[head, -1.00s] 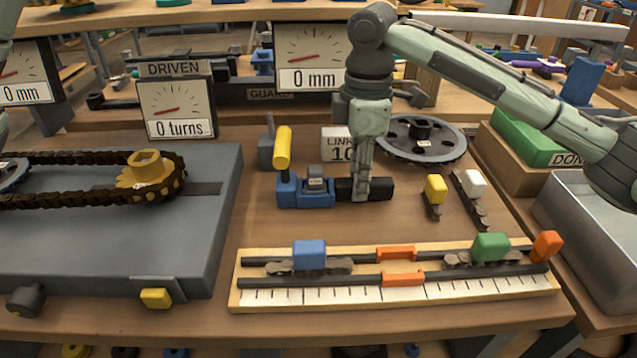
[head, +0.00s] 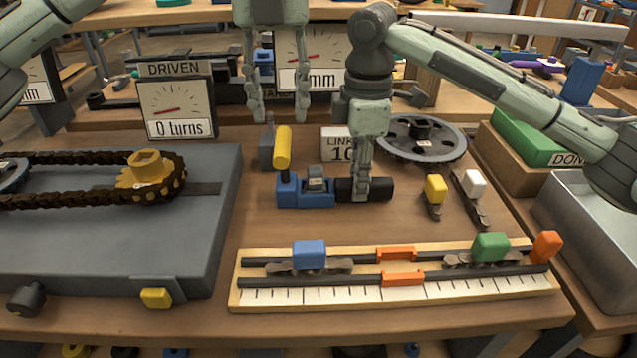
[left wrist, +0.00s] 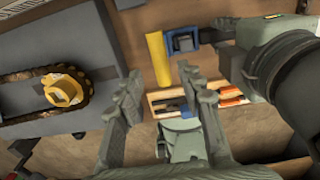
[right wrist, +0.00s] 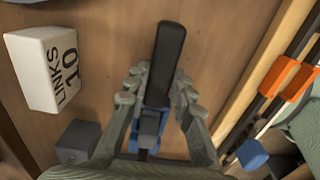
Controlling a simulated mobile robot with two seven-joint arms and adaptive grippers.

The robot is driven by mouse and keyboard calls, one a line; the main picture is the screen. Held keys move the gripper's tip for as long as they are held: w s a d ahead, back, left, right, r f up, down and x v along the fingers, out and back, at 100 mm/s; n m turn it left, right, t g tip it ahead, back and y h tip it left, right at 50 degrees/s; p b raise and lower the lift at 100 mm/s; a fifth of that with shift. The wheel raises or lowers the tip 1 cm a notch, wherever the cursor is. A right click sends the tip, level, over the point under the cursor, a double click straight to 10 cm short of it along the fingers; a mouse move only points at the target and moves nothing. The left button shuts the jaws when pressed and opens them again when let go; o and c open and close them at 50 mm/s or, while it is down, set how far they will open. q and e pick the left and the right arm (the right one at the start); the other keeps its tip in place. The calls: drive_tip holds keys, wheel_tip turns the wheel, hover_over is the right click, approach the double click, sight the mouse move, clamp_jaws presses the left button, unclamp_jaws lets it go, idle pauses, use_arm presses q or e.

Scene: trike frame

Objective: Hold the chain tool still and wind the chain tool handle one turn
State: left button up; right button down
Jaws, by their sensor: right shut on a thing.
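The chain tool has a blue body (head: 289,190) and lies on the table, with a black bar (head: 381,189) to its right. Its yellow handle (head: 283,147) stands up at the left end. My right gripper (head: 361,194) is shut on the black bar, which also shows between its fingers in the right wrist view (right wrist: 168,50). My left gripper (head: 279,114) is open and empty, above and behind the yellow handle in the head view. In the left wrist view the handle (left wrist: 157,58) appears just beyond and between the open fingertips, apart from them.
A grey platform (head: 215,215) with a chain and yellow sprocket (head: 150,168) stands at left. A ruler board (head: 330,296) with blue, green and orange pieces lies in front. A links sign (head: 335,142) and a dark wheel (head: 440,150) stand behind. A metal bin (head: 590,215) is at right.

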sight(282, 140)
use_arm(q)
wheel_tip(282, 140, down, 7)
drive_tip(key=shift+f, duration=0.15)
idle(0.4)
clamp_jaws()
idle(0.3)
drive_tip(key=m, duration=0.3)
drive_tip(key=shift+m, duration=0.4)
drive_tip(key=m, duration=0.4)
drive_tip(key=shift+m, duration=0.4)
drive_tip(key=shift+o, duration=0.5)
unclamp_jaws()
